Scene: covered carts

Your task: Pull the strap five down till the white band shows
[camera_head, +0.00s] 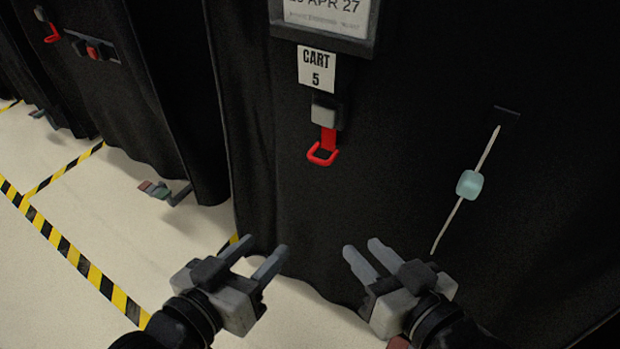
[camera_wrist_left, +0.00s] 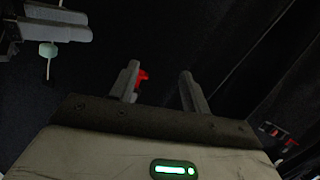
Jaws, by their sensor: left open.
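The strap of cart 5 is a short red web with a red pull loop (camera_head: 322,154). It hangs from a grey buckle (camera_head: 324,112) under the "CART 5" label (camera_head: 316,68) on the black cover. The visible web is red. My left gripper (camera_head: 265,248) is open and empty, below and left of the loop, apart from it. In the left wrist view the red loop (camera_wrist_left: 142,76) shows beyond the fingers (camera_wrist_left: 159,76), partly hidden by the left one. My right gripper (camera_head: 361,247) has its fingers apart and empty, below and right of the loop.
A thin cord with a pale teal bead (camera_head: 469,185) hangs on the cover at right. A framed date sign (camera_head: 325,22) sits above the label. Another covered cart with a red-buttoned latch (camera_head: 93,50) stands at left. Yellow-black tape (camera_head: 75,257) marks the pale floor.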

